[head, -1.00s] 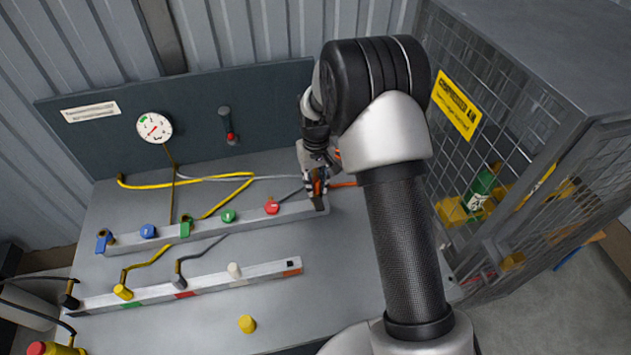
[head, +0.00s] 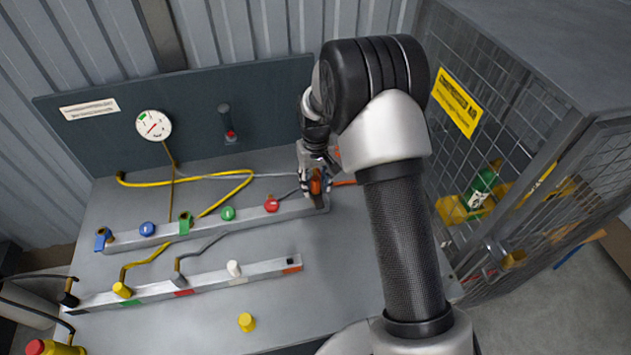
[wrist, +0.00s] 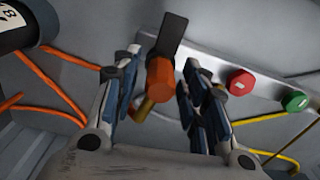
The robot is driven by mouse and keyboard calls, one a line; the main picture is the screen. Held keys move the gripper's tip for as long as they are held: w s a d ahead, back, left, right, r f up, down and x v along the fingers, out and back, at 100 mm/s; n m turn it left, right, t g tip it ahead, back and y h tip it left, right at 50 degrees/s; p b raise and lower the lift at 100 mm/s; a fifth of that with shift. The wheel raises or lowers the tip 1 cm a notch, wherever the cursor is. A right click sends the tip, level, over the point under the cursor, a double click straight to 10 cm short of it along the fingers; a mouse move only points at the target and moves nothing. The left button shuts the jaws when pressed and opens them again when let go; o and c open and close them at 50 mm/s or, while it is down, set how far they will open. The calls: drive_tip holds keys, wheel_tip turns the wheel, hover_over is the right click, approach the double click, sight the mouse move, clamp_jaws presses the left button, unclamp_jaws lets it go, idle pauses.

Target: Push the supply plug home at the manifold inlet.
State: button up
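The orange supply plug (wrist: 160,82) sits at the dark end piece (wrist: 170,38) of the grey manifold rail (wrist: 208,66), with a brass-coloured part below it in the wrist view. In the head view the plug (head: 316,187) is at the rail's right end, partly covered by my gripper. My gripper (wrist: 156,98) is open around the plug, one finger on each side. A gap shows on the left side; the right finger is very close to the plug. The contact between plug and inlet is hidden, so I cannot tell how deep it sits.
Red (head: 271,204), green (head: 228,213) and blue (head: 147,229) knobs line the manifold rail. A second rail (head: 210,281) lies in front, and a loose yellow cap (head: 247,322) is on the bench. An orange hose (wrist: 50,85) trails beside my gripper. A mesh cage (head: 500,130) stands at right.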

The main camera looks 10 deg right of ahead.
idle(0.3)
drive_tip(key=s+r, duration=0.2)
drive_tip(key=r, duration=0.8)
drive_tip(key=s+r, duration=0.2)
drive_tip(key=r, duration=0.7)
drive_tip(key=s+r+t, duration=0.2)
drive_tip(key=s+r, duration=0.5)
drive_tip(key=s, duration=0.2)
drive_tip(key=s+t, duration=0.1)
drive_tip(key=s, duration=1.1)
drive_tip(key=s+m+t, duration=0.1)
drive_tip(key=s, duration=0.6)
drive_tip(key=shift+r+t, duration=0.3)
drive_tip(key=shift+r, duration=0.05)
drive_tip(key=shift+o, duration=0.5)
